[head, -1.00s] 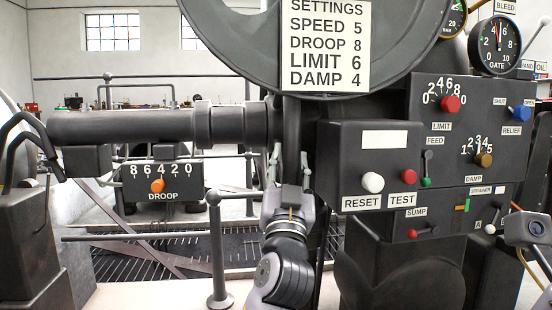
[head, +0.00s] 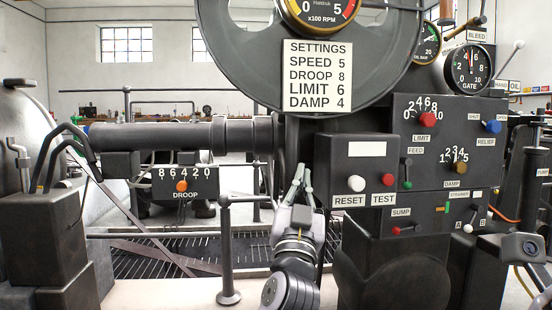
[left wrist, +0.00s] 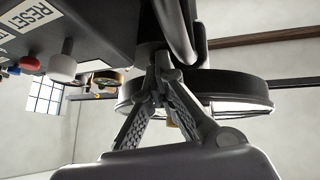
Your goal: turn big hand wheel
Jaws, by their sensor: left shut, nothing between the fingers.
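A large dark round wheel-like body (head: 228,62) with a thick rim fills the top middle of the head view. A settings card covers part of its front. I cannot tell whether it is the hand wheel. In the left wrist view, a dark round rim (left wrist: 240,86) shows behind the fingers. My left gripper (head: 303,172) points up, below the round body and left of the reset box. Its fingers are shut and empty; in the left wrist view the fingertips (left wrist: 162,72) come together. No contact with the round body is visible. My right gripper is out of view.
The reset and test box (head: 360,155) stands close right of my left gripper. A control panel (head: 448,125) with several coloured knobs is farther right. A thick horizontal pipe (head: 155,137) and the droop plate (head: 175,181) lie left. An upright post (head: 227,250) stands left of my arm.

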